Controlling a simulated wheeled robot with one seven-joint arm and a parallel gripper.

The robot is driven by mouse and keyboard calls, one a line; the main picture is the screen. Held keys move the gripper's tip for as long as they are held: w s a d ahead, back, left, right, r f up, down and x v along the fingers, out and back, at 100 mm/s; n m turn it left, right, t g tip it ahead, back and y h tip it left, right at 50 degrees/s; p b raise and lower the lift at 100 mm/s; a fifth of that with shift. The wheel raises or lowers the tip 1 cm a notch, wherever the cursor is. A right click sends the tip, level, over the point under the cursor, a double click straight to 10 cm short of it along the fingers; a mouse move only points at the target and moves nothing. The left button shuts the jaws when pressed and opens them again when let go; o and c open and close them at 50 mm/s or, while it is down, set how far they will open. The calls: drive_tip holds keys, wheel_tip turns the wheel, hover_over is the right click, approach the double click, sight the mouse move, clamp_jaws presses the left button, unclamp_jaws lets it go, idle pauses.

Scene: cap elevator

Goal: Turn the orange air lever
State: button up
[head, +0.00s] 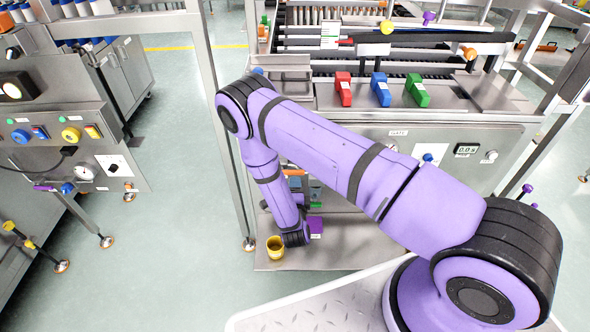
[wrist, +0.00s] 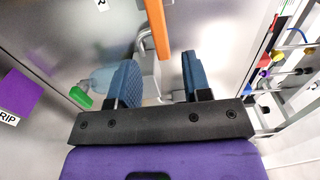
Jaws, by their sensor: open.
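The orange air lever (wrist: 157,28) shows in the wrist view as a straight bar running down from the top edge, next to a grey metal bracket (wrist: 146,52). My gripper (wrist: 159,72) is open, with its two blue ribbed fingers apart. The lever's lower end appears in the gap between the fingertips, with no visible contact; the depth between them cannot be told. In the head view, a small orange piece (head: 294,172) shows beside my arm on the machine front, probably the same lever. My gripper is hidden behind my arm there.
Frame posts and coloured fittings (wrist: 277,57) stand on the right. In the head view, a yellow cup (head: 275,249) and purple block (head: 316,228) are near my wrist.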

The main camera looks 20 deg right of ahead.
sight(295, 174)
drive_tip(key=x, duration=0.9)
clamp_jaws()
